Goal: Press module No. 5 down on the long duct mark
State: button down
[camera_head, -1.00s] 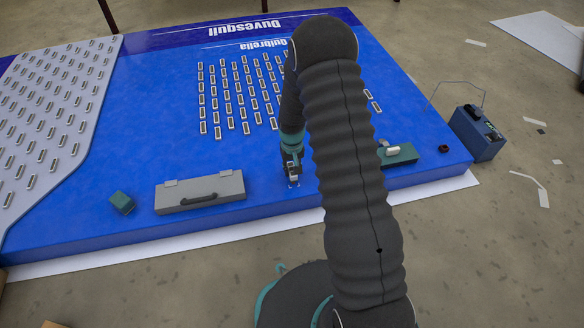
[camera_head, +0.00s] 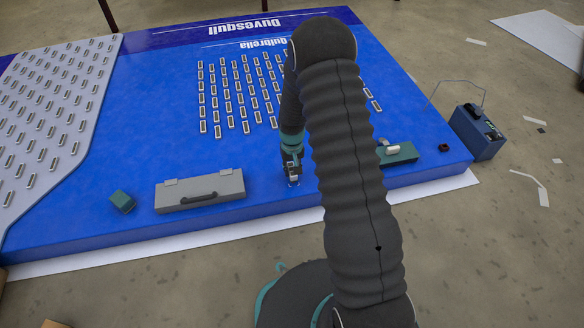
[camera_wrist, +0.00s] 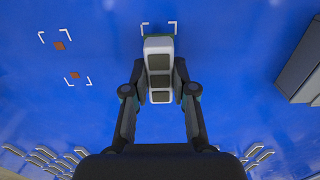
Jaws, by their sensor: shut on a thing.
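My gripper (camera_wrist: 160,92) is shut on a white module (camera_wrist: 158,46) with dark windows along its face. No number can be read on it. White corner brackets (camera_wrist: 174,24) mark the blue panel around the module's far end in the wrist view; the module hides the middle of this mark. I cannot tell whether the module touches the panel. In the head view, my gripper (camera_head: 291,173) points down near the panel's front edge, just above the bracketed mark (camera_head: 294,184).
A grey case (camera_head: 200,191) with a dark handle lies left of my gripper, a green block (camera_head: 122,202) beyond it. A green tray (camera_head: 402,155) lies right. Rows of mounted modules (camera_head: 230,97) stand behind. A dark blue box (camera_head: 477,132) stands off the panel's right end.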

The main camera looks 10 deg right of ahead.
jog(key=shift+f, duration=0.9)
jog(key=c, duration=0.9)
grip_release()
jog(key=shift+o, duration=0.2)
jog(key=shift+r+p, duration=2.3)
jog(key=shift+r, duration=1.7)
jog(key=shift+s, duration=0.1)
